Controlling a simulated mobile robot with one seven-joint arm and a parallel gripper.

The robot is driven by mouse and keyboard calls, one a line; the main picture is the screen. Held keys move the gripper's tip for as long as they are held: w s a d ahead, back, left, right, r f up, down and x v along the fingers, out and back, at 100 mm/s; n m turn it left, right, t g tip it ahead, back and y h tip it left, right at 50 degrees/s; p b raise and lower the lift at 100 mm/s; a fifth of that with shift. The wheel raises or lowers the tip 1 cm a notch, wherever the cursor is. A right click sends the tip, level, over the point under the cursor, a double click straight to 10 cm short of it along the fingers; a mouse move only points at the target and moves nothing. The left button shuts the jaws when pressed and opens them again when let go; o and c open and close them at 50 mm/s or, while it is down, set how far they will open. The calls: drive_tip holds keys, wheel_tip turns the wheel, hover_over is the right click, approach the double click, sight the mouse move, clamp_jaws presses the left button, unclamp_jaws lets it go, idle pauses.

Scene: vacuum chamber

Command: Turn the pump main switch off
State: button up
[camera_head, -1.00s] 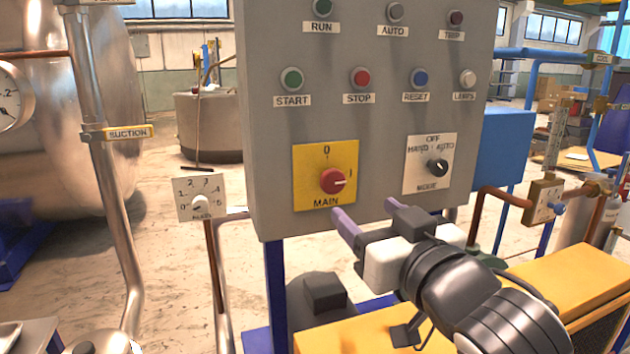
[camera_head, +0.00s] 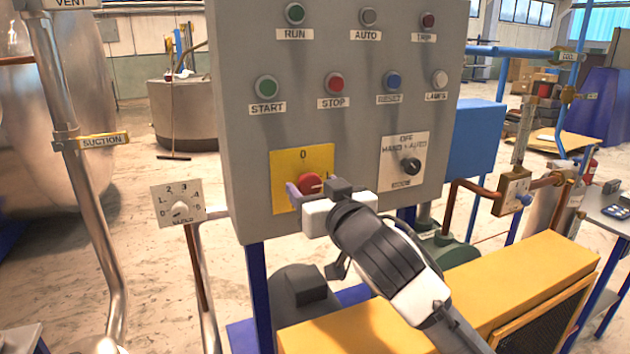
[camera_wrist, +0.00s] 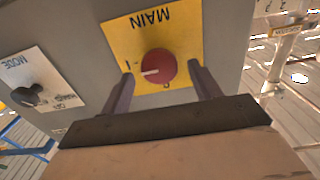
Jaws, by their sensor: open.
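The MAIN switch is a red round knob (camera_head: 310,183) on a yellow plate (camera_head: 287,160) at the lower left of the grey panel. The plate has a 0 mark at the top. In the wrist view the red knob (camera_wrist: 158,67) shows a white pointer line turned toward the I mark, with the MAIN label upside down. My gripper (camera_head: 307,192) is at the knob, its fingers pointing at the panel. In the wrist view my open fingers (camera_wrist: 161,85) stand on either side of the knob's lower part, with gaps between. Any contact is not visible.
A black MODE knob (camera_head: 410,166) sits right of MAIN. START (camera_head: 266,87), STOP (camera_head: 333,85) and RESET (camera_head: 392,80) buttons are above. A yellow housing (camera_head: 540,275) lies below right.

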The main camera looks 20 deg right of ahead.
drive_tip(key=shift+w, duration=0.3)
drive_tip(key=c, duration=1)
drive_tip(key=shift+o, duration=0.2)
